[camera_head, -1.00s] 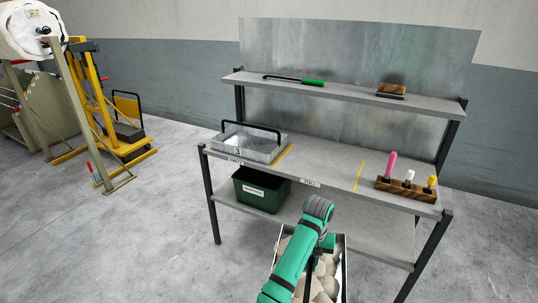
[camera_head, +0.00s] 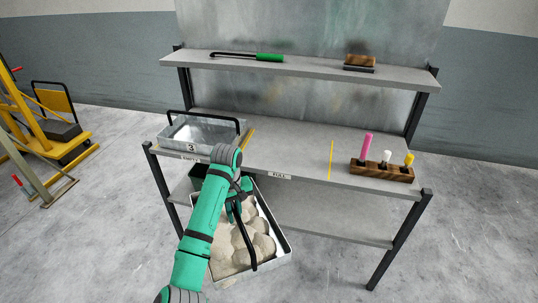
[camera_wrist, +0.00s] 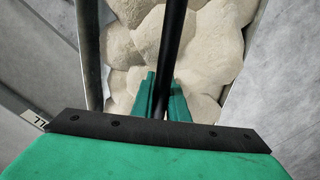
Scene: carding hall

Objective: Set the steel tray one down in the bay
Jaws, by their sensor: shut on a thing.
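My gripper (camera_head: 238,202) is shut on the black handle (camera_head: 250,238) of a steel tray (camera_head: 272,264) heaped with pale, rounded lumps. The tray hangs in front of the workbench, below its top; its number is not visible. In the wrist view, the green fingers (camera_wrist: 162,97) close around the handle (camera_wrist: 173,45), with the lumps below. The bench top (camera_head: 300,160) has a clear bay between two yellow lines, with a "FULL" label (camera_head: 279,176) on its front edge. My arm hides part of the tray.
Another steel tray (camera_head: 176,140), marked 3, stands left of the bay. A wooden block (camera_head: 381,172) with pink, white and yellow pieces stands right of it. A green-handled tool (camera_head: 268,58) and a brush-like block (camera_head: 360,61) lie on the upper shelf. A yellow frame (camera_head: 35,125) stands far left.

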